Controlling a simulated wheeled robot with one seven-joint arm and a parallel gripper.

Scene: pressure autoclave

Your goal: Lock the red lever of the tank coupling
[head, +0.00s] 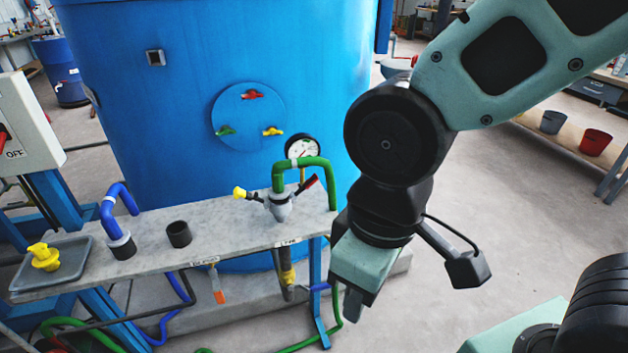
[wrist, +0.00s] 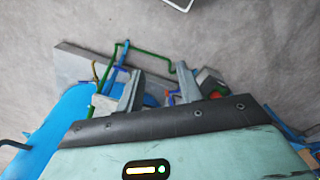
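The grey coupling (head: 281,207) stands on the shelf in the head view, with a green hose (head: 279,176) entering it from above. A red lever (head: 308,186) with a dark part sticks out from it up and to the right. A yellow-ended lever (head: 241,193) sticks out to the left. Whether the red lever is locked cannot be told. My gripper (head: 353,303) hangs right of the shelf, apart from the coupling, pointing down. In the wrist view its two fingers (wrist: 156,88) are spread with nothing held between them. The red lever cannot be made out there.
The grey shelf (head: 225,235) also carries a blue pipe (head: 115,205), a dark empty socket (head: 179,234) and a tray (head: 75,258) with a yellow fitting. The big blue tank (head: 180,110) and a gauge (head: 302,147) stand behind.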

